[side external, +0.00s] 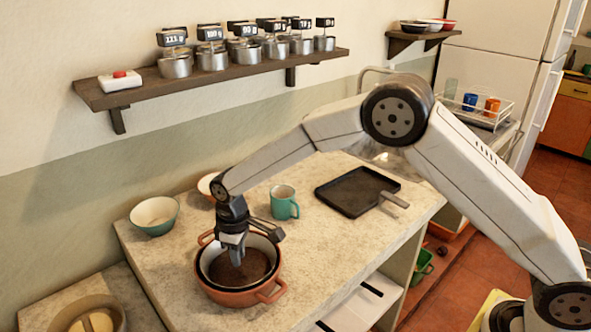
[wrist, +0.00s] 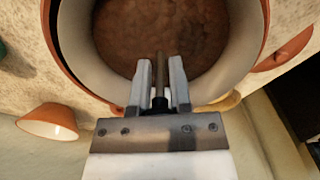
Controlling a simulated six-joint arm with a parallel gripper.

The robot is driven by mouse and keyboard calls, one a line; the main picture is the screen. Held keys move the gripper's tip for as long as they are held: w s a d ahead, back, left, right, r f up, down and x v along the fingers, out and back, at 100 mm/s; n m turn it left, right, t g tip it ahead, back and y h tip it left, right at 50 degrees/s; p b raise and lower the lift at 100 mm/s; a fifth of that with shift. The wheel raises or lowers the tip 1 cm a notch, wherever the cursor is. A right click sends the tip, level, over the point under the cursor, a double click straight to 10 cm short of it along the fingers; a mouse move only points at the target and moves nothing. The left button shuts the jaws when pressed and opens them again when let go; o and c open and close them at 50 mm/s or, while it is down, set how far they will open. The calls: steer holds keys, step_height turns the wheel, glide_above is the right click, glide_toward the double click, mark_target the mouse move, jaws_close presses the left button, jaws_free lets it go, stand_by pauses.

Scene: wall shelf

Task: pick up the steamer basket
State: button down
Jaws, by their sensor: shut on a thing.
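The steamer basket appears to be the round insert with a pale inner wall (wrist: 115,75) and a dark rim in the side view (side external: 207,268). It sits inside a terracotta pot (side external: 238,298) on the counter; the pot's rim also shows in the wrist view (wrist: 50,28). A brown, lumpy surface lies at the bottom of the insert. My gripper (side external: 237,258) points down into it. In the wrist view my gripper (wrist: 160,75) is shut on a thin dark upright piece, apparently the basket's handle. Its lower end is hard to make out.
A teal mug (side external: 285,207), a teal bowl (side external: 154,219) and a terracotta bowl (wrist: 48,122) stand near the pot. A black pan (side external: 350,190) lies to the right. A wall shelf (side external: 220,75) with several metal canisters hangs above. Bare counter lies in front of the pan.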

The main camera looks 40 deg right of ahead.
steer(key=shift+r, duration=0.2)
steer(key=shift+r, duration=0.5)
step_height(320, 180, up, 2)
steer(key=s+d+r, duration=0.4)
steer(key=s+r, duration=0.5)
steer(key=s, duration=0.4)
steer(key=shift+s+r, duration=0.25)
steer(key=shift+r, duration=0.05)
